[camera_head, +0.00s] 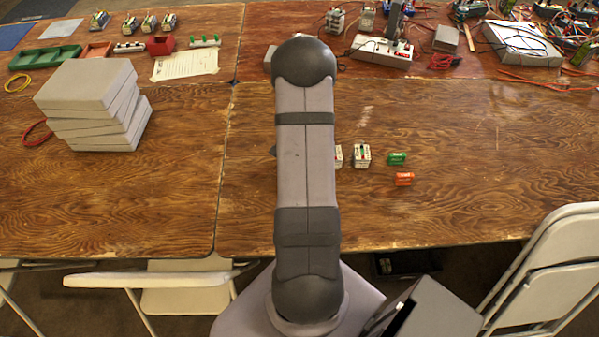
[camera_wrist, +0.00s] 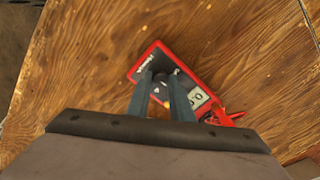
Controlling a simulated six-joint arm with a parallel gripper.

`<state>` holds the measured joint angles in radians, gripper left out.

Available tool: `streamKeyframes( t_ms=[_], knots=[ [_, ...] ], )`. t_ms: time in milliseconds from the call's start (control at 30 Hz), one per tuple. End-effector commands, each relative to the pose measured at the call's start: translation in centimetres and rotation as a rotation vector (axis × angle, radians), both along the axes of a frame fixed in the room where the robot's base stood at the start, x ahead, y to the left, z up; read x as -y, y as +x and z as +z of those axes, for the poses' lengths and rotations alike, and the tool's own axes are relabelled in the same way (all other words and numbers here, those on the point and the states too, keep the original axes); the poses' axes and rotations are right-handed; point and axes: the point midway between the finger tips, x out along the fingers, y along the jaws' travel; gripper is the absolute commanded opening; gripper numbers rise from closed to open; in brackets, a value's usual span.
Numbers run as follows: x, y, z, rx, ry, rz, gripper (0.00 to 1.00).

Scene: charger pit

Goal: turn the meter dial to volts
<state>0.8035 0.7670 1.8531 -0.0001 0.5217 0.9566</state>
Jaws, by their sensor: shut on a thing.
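The red-edged meter (camera_wrist: 143,68) lies on the wooden table in the wrist view, set at a slant. In the head view my arm hides the meter and the gripper.
Red leads (camera_wrist: 222,118) run from the meter's lower right end. In the head view, small grey blocks (camera_head: 363,155), a green block (camera_head: 396,158) and an orange block (camera_head: 403,179) stand right of my arm. A stack of grey boxes (camera_head: 95,100) is at left.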

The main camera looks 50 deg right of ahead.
Motion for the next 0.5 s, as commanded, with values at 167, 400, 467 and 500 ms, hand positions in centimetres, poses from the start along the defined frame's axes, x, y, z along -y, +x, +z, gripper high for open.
streamKeyframes(
  t_ms=[167, 400, 467, 500],
  knots=[
    [0.08, 0.08, 0.08, 0.002, -0.002, -0.053, 0.0],
    [0.08, 0.09, 0.09, 0.003, -0.003, -0.074, 0.0],
    [0.08, 0.09, 0.09, 0.003, -0.003, -0.074, 0.0],
    [0.08, 0.09, 0.09, 0.003, -0.003, -0.074, 0.0]
  ],
)
